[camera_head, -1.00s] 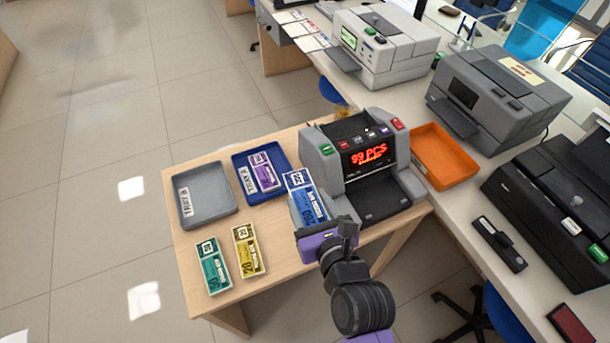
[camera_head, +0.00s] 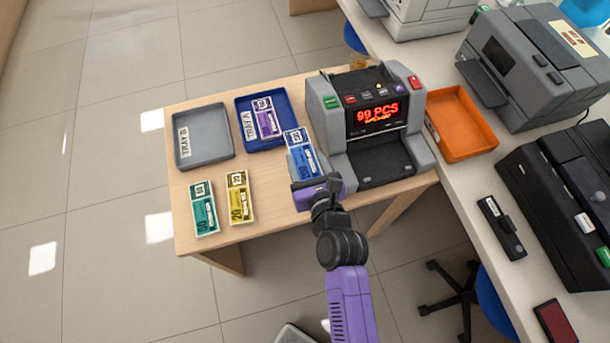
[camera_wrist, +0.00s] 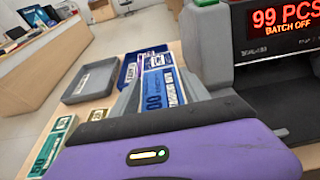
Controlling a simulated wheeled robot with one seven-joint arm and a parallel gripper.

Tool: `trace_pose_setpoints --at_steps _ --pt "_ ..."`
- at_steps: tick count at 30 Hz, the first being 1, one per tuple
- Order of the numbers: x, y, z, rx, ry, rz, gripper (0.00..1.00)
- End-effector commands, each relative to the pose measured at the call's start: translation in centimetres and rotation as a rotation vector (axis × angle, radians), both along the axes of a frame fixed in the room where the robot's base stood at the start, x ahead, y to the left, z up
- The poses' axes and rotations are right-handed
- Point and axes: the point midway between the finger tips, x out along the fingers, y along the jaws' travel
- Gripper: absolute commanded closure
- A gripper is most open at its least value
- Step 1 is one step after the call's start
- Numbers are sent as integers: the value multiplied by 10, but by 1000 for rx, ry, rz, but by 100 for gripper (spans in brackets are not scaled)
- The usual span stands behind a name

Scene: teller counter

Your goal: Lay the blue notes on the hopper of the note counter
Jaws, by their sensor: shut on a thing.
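The blue notes (camera_head: 301,157) are a banded bundle held in my gripper (camera_head: 303,172), just left of the note counter (camera_head: 365,120). In the wrist view the blue notes (camera_wrist: 163,90) stick out past the grey fingers, which are shut on them; the fingertips are partly hidden. The note counter is grey, with a red display reading "99 PCS" and "BATCH OFF". Its hopper (camera_head: 352,82) is at the top back, above the display. The notes are lower than the hopper and apart from it.
A blue tray (camera_head: 244,118) holds purple notes (camera_head: 266,118). A grey tray (camera_head: 205,155) is empty. Green notes (camera_head: 204,208) and yellow notes (camera_head: 239,198) lie on the wooden table (camera_head: 270,220). An orange tray (camera_head: 470,143) is right of the counter.

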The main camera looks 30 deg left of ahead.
Motion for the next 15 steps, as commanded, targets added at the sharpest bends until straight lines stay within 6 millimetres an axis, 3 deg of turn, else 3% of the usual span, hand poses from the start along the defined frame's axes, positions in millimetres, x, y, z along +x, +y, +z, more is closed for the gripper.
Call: trace_pose_setpoints --at_steps 1,3,15 --pt "-1 1 -19 -1 3 1 86" --pt "0 1 -34 -1 1 1 86" --pt "0 0 -76 0 2 1 86"
